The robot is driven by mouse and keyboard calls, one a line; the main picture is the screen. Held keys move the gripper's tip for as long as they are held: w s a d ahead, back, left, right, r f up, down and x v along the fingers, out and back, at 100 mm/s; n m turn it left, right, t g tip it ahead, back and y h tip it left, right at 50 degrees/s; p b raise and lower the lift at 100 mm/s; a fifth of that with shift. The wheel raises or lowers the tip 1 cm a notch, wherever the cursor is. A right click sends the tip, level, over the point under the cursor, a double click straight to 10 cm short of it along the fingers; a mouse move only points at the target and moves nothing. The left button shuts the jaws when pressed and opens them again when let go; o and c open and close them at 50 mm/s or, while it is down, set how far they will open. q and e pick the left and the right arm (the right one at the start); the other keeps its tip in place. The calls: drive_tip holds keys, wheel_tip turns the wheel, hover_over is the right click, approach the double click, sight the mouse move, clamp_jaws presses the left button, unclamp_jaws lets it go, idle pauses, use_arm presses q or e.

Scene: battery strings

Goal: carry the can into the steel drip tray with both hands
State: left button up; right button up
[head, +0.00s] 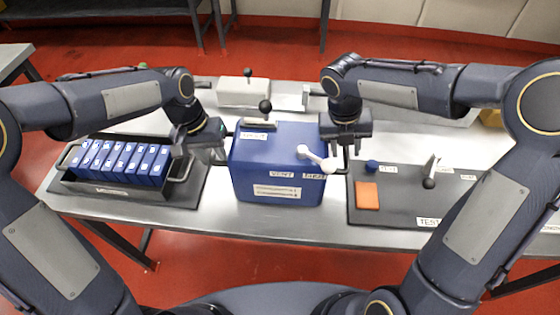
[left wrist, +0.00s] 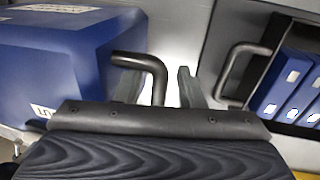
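The blue can (head: 279,160) stands upright on the steel bench, with white labels and a dark bar handle (left wrist: 150,64) on its side. My left gripper (head: 220,153) is at the can's left side. In the left wrist view its fingers (left wrist: 160,88) are apart, with the handle's bent end between or just above them. My right gripper (head: 346,150) is at the can's right side by the handle there; its fingers are mostly hidden. A low steel edge (head: 306,97) behind the can may belong to the drip tray, which my right arm partly hides.
A black crate (head: 112,190) of blue batteries stands left on a dark mat. A white lever box (head: 243,92) stands behind the can. On the right, a dark panel (head: 395,208) holds an orange pad (head: 367,196), a blue knob (head: 372,166) and a lever (head: 431,172).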

use_arm(q)
clamp_jaws()
use_arm(e)
clamp_jaws()
idle(1.2)
